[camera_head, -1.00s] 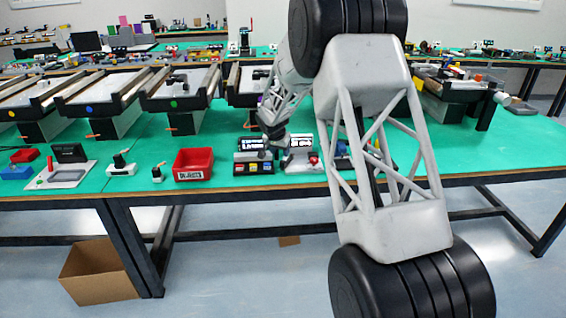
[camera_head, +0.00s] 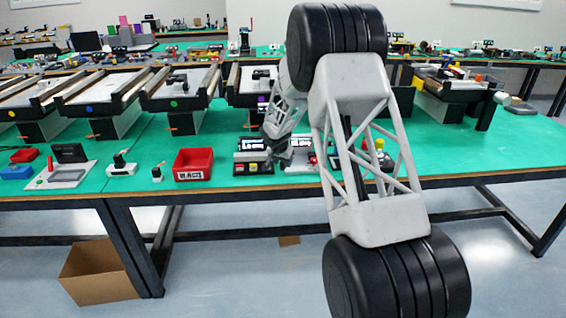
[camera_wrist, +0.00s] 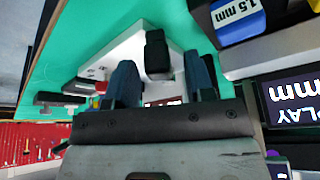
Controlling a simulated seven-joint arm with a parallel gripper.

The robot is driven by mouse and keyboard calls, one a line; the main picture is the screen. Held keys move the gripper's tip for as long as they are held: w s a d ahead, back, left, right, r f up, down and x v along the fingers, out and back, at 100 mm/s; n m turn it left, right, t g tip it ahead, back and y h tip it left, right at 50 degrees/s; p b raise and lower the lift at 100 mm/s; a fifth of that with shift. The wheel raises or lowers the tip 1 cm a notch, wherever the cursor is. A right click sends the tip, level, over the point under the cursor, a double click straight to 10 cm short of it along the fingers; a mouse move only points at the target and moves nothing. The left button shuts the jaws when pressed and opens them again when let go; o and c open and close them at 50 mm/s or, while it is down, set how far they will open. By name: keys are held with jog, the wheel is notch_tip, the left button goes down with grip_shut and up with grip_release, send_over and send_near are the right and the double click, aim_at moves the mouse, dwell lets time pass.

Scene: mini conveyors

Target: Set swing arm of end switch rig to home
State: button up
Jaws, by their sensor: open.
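My gripper (camera_wrist: 161,85) is open in the wrist view, its two dark fingers apart. A black upright piece (camera_wrist: 157,52) on a white base (camera_wrist: 180,30) shows between and beyond the fingertips. I cannot tell whether a finger touches it, or for sure whether it is the swing arm of the end switch rig. The base's near part is hidden behind the gripper. In the head view my wrist is over the front of the bench by the small display devices, and the fingers cannot be made out. I cannot single out the rig there.
A block marked 1.5 mm (camera_wrist: 240,18) and a display (camera_wrist: 292,100) are close on the right in the wrist view. In the head view a red bin (camera_head: 193,164) and a lever box (camera_head: 121,166) stand left of my wrist. Conveyors (camera_head: 180,92) line the back.

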jog(key=shift+f, duration=0.2)
grip_shut()
dwell(0.3)
jog(key=shift+d, duration=0.2)
jog(key=shift+s+d+n+t+y, duration=0.15)
jog(key=shift+s+d+n+y, duration=0.1)
jog(key=shift+d+n, duration=0.4)
jog(key=shift+s+d+n+t+y, duration=0.2)
jog(key=shift+d+n, duration=0.25)
jog(key=shift+n, duration=0.4)
jog(key=shift+s+d, duration=0.1)
jog(key=shift+d, duration=1.15)
grip_release()
